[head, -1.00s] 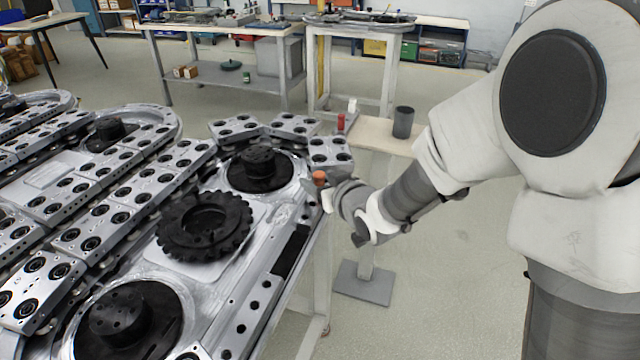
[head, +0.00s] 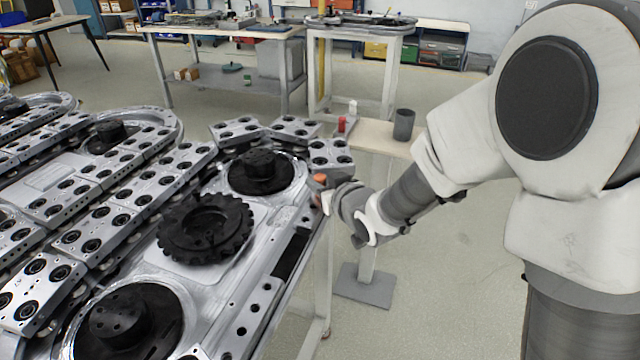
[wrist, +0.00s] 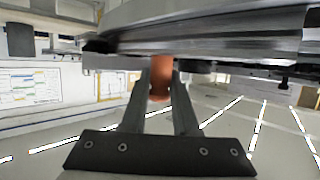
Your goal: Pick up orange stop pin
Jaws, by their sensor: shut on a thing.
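The orange stop pin (wrist: 160,78) is between the fingertips of my gripper (wrist: 158,92) in the wrist view. The fingers are shut on it, and its upper end meets the underside edge of the metal track in that picture. In the head view the orange pin (head: 320,179) shows as a small orange top at the right edge of the ring track (head: 262,262), near the black hub (head: 260,172). My gripper (head: 322,190) is there at the track's edge, partly hidden by my own wrist. I cannot tell whether the pin is still seated in the track.
A black toothed wheel (head: 206,228) lies on the track among grey link blocks. Behind my wrist a small stand (head: 372,133) holds a dark cylinder (head: 404,124) and a red item (head: 341,124). Open floor (head: 450,270) lies to the right of the track.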

